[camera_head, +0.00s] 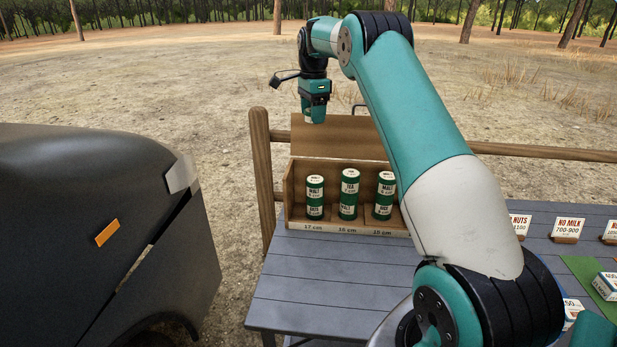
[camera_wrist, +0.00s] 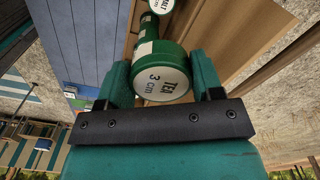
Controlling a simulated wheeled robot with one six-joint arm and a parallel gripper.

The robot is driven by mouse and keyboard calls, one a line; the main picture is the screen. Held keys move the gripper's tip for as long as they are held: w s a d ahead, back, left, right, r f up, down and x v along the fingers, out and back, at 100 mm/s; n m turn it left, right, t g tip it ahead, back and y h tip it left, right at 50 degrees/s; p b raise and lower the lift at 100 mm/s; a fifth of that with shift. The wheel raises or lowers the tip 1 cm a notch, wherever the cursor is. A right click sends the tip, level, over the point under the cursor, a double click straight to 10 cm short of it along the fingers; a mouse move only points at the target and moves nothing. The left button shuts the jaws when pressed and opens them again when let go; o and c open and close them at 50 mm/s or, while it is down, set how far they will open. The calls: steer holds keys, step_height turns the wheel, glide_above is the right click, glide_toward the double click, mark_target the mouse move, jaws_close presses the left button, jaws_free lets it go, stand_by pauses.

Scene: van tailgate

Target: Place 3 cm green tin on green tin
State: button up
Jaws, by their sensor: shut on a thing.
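My gripper (camera_wrist: 162,80) is shut on a green tin (camera_wrist: 160,85) whose white end reads "TEA 3 cm". In the head view my gripper (camera_head: 314,108) is high above the left part of a wooden rack (camera_head: 350,229), and the held tin's lower end (camera_head: 314,118) shows under it. Three stacks of green tins with white labels stand upright in the rack: left (camera_head: 315,197), middle (camera_head: 349,195) and right (camera_head: 384,196). The left stack's top is well below the held tin, with a clear gap. Another tin's "cm" lid (camera_wrist: 157,6) shows past the held tin in the wrist view.
The rack front reads 17 cm, 16 cm and 15 cm. It stands on a grey slatted table (camera_head: 310,285) beside a wooden post (camera_head: 262,165). A dark van (camera_head: 90,240) is at left.

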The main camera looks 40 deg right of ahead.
mark_target(314, 179)
steer(key=shift+w+d+r+m, duration=0.1)
steer(key=shift+d+m, duration=0.1)
steer(key=shift+m, duration=0.1)
step_height(314, 179, down, 19)
steer(key=shift+d+f+p, duration=0.15)
steer(key=shift+p, duration=0.95)
steer(key=shift+f, duration=0.2)
steer(key=o, duration=0.9)
steer(key=shift+r, duration=0.1)
steer(key=shift+o, duration=0.2)
steer(key=shift+r, duration=0.1)
